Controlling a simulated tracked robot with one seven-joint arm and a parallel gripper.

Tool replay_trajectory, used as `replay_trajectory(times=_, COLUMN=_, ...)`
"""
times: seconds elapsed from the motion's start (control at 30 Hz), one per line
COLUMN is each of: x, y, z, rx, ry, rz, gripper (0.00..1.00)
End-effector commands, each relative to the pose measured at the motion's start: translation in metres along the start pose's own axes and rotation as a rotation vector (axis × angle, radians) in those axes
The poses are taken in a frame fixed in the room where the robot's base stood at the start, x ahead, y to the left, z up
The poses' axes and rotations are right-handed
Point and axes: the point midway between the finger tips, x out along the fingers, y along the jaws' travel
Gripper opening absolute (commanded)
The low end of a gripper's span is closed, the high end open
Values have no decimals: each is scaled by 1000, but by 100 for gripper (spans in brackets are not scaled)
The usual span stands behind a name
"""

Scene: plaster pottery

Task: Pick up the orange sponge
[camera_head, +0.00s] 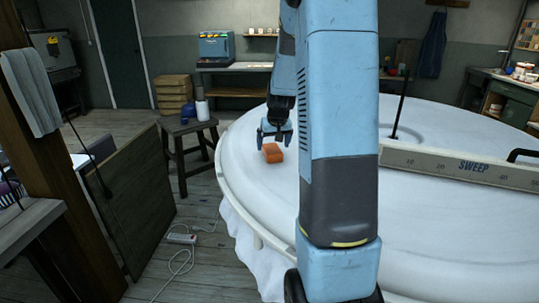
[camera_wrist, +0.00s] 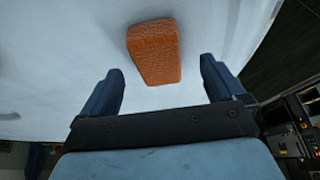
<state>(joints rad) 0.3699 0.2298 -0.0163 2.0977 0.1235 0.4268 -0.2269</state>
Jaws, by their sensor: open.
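The orange sponge (camera_head: 273,153) is a small block lying on the white round table (camera_head: 420,230), near its left edge. My gripper (camera_head: 275,137) is at the sponge, just above or behind it in the head view. In the wrist view the sponge (camera_wrist: 154,52) lies beyond the fingertips, roughly centred between the two dark blue fingers. My gripper (camera_wrist: 160,80) is open and nothing is between its fingers. I cannot tell the exact height of the fingers above the table. My arm hides part of the table in the head view.
A stool (camera_head: 187,135) with a blue item and a white bottle (camera_head: 202,107) stands left of the table. A wooden panel (camera_head: 125,200) leans at the left. The table around the sponge is clear.

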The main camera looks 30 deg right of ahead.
Motion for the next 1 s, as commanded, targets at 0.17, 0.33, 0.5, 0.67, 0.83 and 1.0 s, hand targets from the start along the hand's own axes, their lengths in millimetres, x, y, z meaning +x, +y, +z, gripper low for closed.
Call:
replay_trajectory(times=0.17, x=10, y=1, z=0, rx=1, ry=-2, rz=0, gripper=96)
replay_trajectory(times=0.33, x=32, y=4, z=0, rx=2, ry=-3, rz=-1, gripper=96)
replay_trajectory(times=0.5, x=50, y=3, z=0, rx=1, ry=-1, rz=0, gripper=96)
replay_trajectory(times=0.67, x=52, y=3, z=-1, rx=0, ry=1, rz=0, gripper=96)
replay_trajectory(times=0.83, x=52, y=3, z=0, rx=0, ry=0, rz=0, gripper=88)
replay_trajectory(times=1.0, x=52, y=2, z=0, rx=-1, ry=0, rz=0, gripper=72)
